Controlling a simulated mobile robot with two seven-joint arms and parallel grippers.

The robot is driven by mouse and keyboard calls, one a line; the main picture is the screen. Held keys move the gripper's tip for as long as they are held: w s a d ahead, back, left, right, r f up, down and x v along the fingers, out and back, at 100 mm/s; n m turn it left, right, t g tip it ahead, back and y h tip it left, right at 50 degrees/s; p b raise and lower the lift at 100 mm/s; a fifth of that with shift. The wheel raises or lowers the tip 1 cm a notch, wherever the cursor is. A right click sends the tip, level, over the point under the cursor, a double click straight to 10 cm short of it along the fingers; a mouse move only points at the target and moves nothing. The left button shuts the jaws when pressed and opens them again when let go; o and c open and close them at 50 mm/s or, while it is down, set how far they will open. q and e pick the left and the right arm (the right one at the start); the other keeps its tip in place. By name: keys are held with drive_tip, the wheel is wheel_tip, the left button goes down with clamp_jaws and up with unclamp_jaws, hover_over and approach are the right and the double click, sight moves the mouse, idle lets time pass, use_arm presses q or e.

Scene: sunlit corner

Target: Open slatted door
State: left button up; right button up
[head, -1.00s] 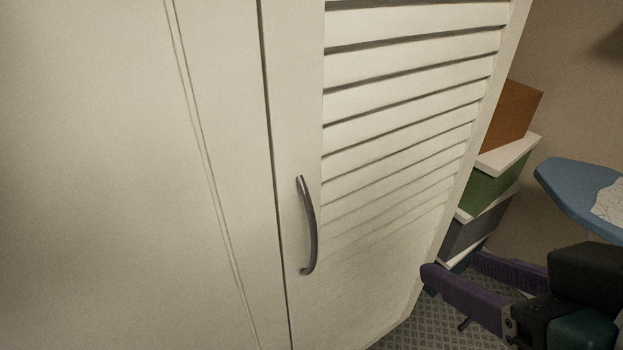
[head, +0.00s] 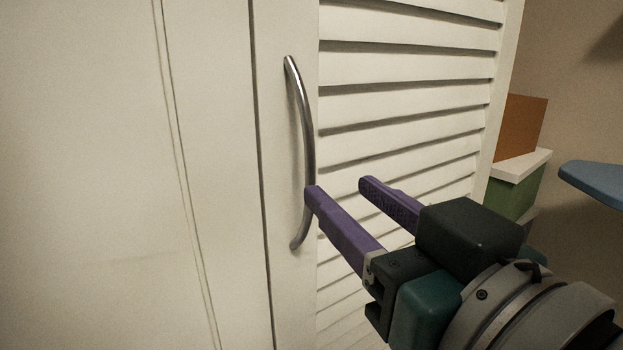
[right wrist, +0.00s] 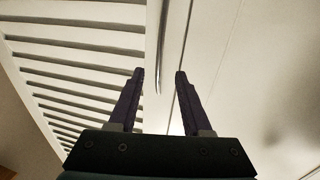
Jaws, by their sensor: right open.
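The white slatted door (head: 402,106) fills the middle of the head view and looks shut. Its curved metal handle (head: 306,125) stands upright near the door's left edge. My right gripper (head: 338,186) is open in front of the door, with two purple fingers. In the head view its near finger overlaps the lower part of the handle; I cannot tell whether they touch. In the right wrist view the handle (right wrist: 158,80) shows between the open fingertips (right wrist: 160,73), and the slats (right wrist: 75,55) lie to the left. My left gripper is not in view.
A plain white panel (head: 90,180) lies left of the door. Right of the door are an orange box (head: 521,125), a white shelf board (head: 520,165) and a green box (head: 517,192). A blue ironing board (head: 595,180) is at the right edge.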

sight(310, 164)
drive_tip(key=x, duration=0.8)
drive_tip(key=shift+w+b, duration=0.1)
drive_tip(key=shift+b, duration=0.2)
clamp_jaws()
idle(1.0)
